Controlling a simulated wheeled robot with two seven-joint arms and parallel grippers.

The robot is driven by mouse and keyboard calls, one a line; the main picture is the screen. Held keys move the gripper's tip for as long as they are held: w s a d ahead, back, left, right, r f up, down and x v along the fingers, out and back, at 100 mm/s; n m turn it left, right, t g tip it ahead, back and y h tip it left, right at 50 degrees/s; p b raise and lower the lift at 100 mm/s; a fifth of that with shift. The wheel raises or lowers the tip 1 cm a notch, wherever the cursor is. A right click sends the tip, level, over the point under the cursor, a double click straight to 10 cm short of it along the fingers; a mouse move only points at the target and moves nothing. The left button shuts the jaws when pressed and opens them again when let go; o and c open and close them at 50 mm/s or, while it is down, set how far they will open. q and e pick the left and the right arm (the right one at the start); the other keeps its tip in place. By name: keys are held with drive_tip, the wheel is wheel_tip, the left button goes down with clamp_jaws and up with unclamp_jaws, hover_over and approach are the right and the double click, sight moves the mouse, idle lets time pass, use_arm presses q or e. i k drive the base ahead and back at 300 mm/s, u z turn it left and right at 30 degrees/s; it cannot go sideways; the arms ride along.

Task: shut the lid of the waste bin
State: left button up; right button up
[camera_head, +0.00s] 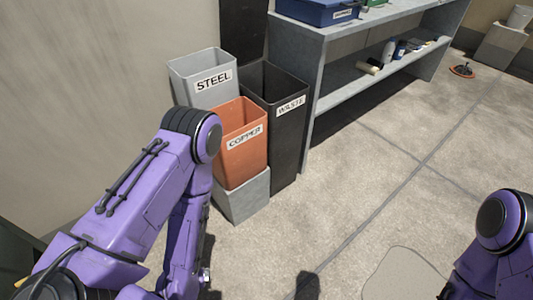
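The black waste bin (287,140) stands against the grey shelf, with a white WASTE label near its rim. Its top is open and I see into its dark inside. Its lid (243,30) appears to be the dark panel standing upright behind the bin, against the wall. My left arm is in the lower left, in front of the bins, and its gripper is not clearly visible. My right arm shows only at the lower right edge, and its gripper is out of view.
An orange COPPER bin (241,158) and a grey STEEL bin (205,78) stand left of the waste bin. The floor in front is clear.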

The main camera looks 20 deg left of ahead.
sight(242, 23)
drive_tip(key=z, duration=0.3)
drive_tip(key=i, duration=1.45)
drive_tip(key=u, duration=2.4)
drive_tip(key=i, duration=0.5)
